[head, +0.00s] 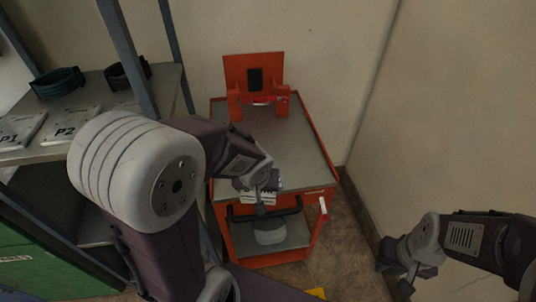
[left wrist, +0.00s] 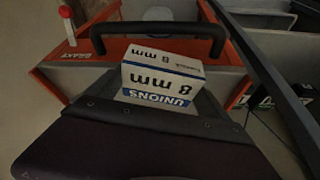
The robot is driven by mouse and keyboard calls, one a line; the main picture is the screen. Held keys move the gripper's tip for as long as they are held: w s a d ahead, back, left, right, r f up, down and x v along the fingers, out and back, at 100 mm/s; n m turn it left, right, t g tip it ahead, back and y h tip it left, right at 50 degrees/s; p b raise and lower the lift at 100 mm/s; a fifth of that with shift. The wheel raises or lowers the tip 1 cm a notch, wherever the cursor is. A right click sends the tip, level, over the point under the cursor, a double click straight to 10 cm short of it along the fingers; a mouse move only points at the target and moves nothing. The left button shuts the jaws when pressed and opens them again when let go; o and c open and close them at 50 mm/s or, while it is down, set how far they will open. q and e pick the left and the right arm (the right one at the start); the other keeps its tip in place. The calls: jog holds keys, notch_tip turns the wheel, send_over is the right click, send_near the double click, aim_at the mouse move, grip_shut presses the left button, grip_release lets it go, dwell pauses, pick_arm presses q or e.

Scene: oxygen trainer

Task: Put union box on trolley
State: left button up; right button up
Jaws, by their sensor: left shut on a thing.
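The union box (left wrist: 160,76) is a white and blue carton marked "8 mm UNIONS" in the left wrist view. My left gripper (head: 260,186) is shut on it, and the gripper's fingers are mostly hidden. In the head view a small part of the white box (head: 257,197) shows below the gripper, near the trolley's front handle. The orange trolley (head: 313,160) has a grey top, and its black handle (left wrist: 160,30) shows behind the box in the left wrist view. My right gripper (head: 396,275) looks open and empty at the lower right, away from the trolley.
An orange holder (head: 254,75) with a black device stands at the back of the trolley top; the grey top before it looks clear. A shelf (head: 150,82) at left holds dark coils and cards marked P1 and P2. A wall (head: 470,120) closes off the right.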

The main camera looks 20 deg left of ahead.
pick_arm(q)
jog(key=r+n+p, duration=0.1)
jog(key=r, duration=0.1)
jog(key=a+r+n+p, duration=0.1)
jog(key=a+r+y, duration=0.1)
jog(key=r, duration=0.1)
jog(key=shift+s+a+r+n+p, duration=0.15)
jog(key=shift+s+r+n+p, duration=0.15)
jog(key=shift+s+n+p, duration=0.1)
jog(key=r, duration=0.1)
jog(key=r+p, duration=0.1)
jog(key=r, duration=0.1)
jog(key=r+p, duration=0.1)
jog(key=r, duration=0.1)
jog(key=shift+w+a, duration=0.2)
jog(key=shift+a, duration=0.1)
jog(key=shift+w+f, duration=0.1)
jog(key=shift+f, duration=0.1)
jog(key=w+a+f, duration=0.2)
jog(key=w, duration=0.1)
jog(key=w+a+f, duration=0.2)
jog(key=w, duration=0.1)
jog(key=w+a+f, duration=0.2)
jog(key=w+f, duration=0.1)
jog(key=w, duration=0.1)
notch_tip(320, 180, down, 4)
jog(key=shift+d+r+b, duration=0.1)
jog(key=shift+b, duration=0.6)
